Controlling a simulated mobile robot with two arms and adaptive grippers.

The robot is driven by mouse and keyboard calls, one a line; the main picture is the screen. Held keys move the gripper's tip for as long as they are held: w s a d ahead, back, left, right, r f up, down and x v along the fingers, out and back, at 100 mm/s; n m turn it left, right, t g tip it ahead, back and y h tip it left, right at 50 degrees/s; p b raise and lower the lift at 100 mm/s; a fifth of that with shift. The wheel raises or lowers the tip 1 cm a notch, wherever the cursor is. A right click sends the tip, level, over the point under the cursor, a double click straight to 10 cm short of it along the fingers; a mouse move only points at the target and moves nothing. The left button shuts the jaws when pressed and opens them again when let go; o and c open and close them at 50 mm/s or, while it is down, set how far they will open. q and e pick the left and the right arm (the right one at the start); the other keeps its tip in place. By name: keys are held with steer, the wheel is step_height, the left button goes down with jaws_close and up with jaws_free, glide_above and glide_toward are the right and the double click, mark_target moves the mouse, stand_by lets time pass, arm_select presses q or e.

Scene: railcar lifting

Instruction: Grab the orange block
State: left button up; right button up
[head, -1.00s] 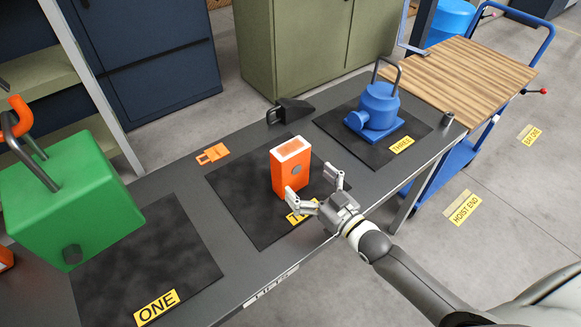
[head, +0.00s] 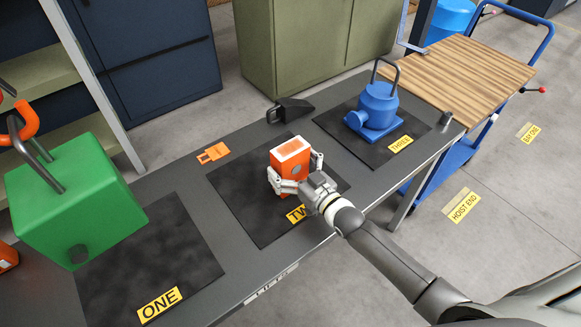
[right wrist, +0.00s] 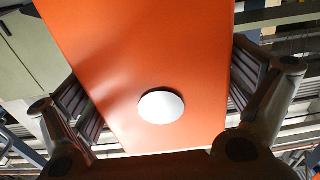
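The orange block (head: 287,161) stands upright on the middle dark mat (head: 245,214), marked with a partly covered yellow label. Its top has a pale patch. My right gripper (head: 295,170) is at the block, with one finger on each side of it. The fingers are spread about as wide as before and look open around the block; any contact is hard to tell. In the right wrist view the orange face (right wrist: 150,50) with a white disc (right wrist: 161,106) fills the middle between the two fingers. My left gripper is not in view.
A green block (head: 80,205) with a handle is at the left by an orange hook (head: 22,125), near mat ONE (head: 150,255). A blue handled piece (head: 378,108) stands on mat THREE.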

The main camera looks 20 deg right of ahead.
steer(key=c, duration=0.9)
steer(key=shift+r, duration=0.1)
steer(key=shift+c, duration=0.7)
steer(key=shift+r, duration=0.1)
